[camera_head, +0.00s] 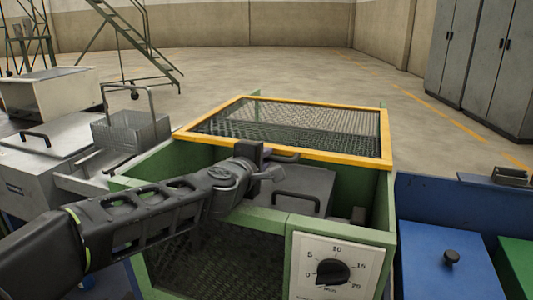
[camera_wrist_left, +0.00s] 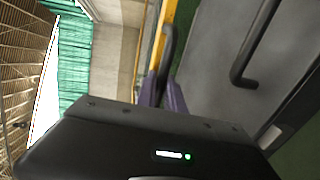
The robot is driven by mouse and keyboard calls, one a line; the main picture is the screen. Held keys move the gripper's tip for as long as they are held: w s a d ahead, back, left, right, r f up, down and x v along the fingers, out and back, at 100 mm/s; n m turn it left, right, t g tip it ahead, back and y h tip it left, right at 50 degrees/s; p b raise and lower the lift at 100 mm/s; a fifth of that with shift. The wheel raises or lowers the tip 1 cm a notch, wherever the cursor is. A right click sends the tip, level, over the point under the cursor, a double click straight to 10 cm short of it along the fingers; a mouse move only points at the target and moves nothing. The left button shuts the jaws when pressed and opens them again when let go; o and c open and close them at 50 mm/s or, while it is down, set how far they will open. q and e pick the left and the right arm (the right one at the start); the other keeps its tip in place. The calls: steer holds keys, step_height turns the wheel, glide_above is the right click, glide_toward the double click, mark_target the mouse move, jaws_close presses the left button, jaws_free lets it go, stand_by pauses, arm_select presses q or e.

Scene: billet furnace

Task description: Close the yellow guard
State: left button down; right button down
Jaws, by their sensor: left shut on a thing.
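The yellow guard (camera_head: 388,130) is a yellow frame with wire mesh over the back part of a green box-shaped machine (camera_head: 382,222). The front part of the machine top is uncovered. A dark handle (camera_head: 287,157) sits on the guard's front bar; it also shows in the left wrist view (camera_wrist_left: 169,45), beside the yellow bar. My left gripper (camera_head: 262,165) is at this handle and shut on it. In the left wrist view its fingers (camera_wrist_left: 163,90) meet around the handle's lower end. My right gripper is not in view.
A grey lid with a black handle (camera_head: 297,199) lies inside the machine in front of the guard. A timer dial (camera_head: 333,271) is on the front. A blue unit (camera_head: 445,255) stands right, a metal basket (camera_head: 130,130) left, grey cabinets (camera_head: 480,65) back right.

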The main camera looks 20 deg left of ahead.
arm_select(q)
steer(key=shift+f, duration=0.1)
steer(key=c, duration=1.5)
jaws_free()
steer(key=shift+o, duration=0.2)
